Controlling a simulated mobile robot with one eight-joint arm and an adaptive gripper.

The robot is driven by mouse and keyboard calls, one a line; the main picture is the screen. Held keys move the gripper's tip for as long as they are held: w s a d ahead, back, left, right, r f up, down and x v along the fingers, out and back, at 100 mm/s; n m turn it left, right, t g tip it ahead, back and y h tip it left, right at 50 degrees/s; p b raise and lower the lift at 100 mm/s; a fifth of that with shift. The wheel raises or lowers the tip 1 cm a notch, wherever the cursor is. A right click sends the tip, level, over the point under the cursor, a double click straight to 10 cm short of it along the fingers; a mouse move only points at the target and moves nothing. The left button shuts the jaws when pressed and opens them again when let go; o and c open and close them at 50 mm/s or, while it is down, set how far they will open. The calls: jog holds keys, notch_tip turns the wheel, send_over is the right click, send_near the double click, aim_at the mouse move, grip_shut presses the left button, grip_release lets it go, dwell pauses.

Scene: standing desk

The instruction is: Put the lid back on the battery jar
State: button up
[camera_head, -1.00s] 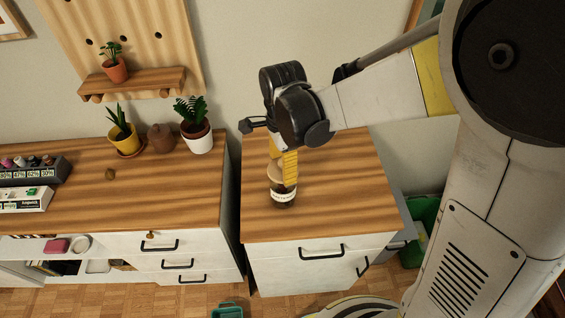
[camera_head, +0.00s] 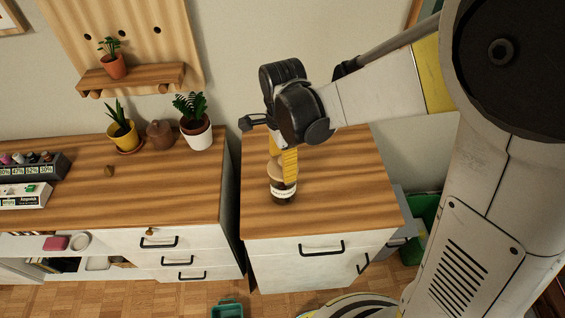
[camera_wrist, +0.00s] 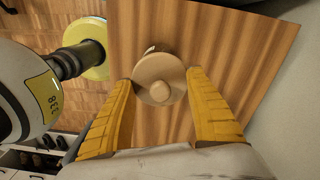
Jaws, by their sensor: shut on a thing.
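The battery jar (camera_head: 283,194) stands upright on the right-hand wooden desktop, dark with a white label band. The round tan wooden lid (camera_wrist: 158,80) has a knob facing the wrist camera. It also shows in the head view (camera_head: 274,170), just above the jar's mouth. My gripper (camera_wrist: 160,88) is shut on the lid, with a yellow finger on each side of its rim. In the head view my gripper (camera_head: 286,166) points down over the jar and partly hides the lid. I cannot tell whether the lid touches the jar. In the wrist view the lid hides nearly all of the jar.
The desktop (camera_head: 345,205) around the jar is clear. A gap separates it from the left counter (camera_head: 90,210), which holds potted plants (camera_head: 197,130), a brown pot (camera_head: 159,134) and a battery rack (camera_head: 30,170). A wall stands behind. A green bin (camera_head: 418,225) is at the right.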

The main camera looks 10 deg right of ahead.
grip_shut()
jog(key=shift+s+f+b, duration=0.1)
jog(key=shift+f+b, duration=0.15)
jog(key=shift+b, duration=0.05)
dwell(0.7)
dwell(0.4)
jog(key=shift+o, duration=2.1)
grip_release()
jog(key=shift+r, duration=0.1)
jog(key=shift+r+p, duration=2.65)
jog(key=shift+r, duration=0.85)
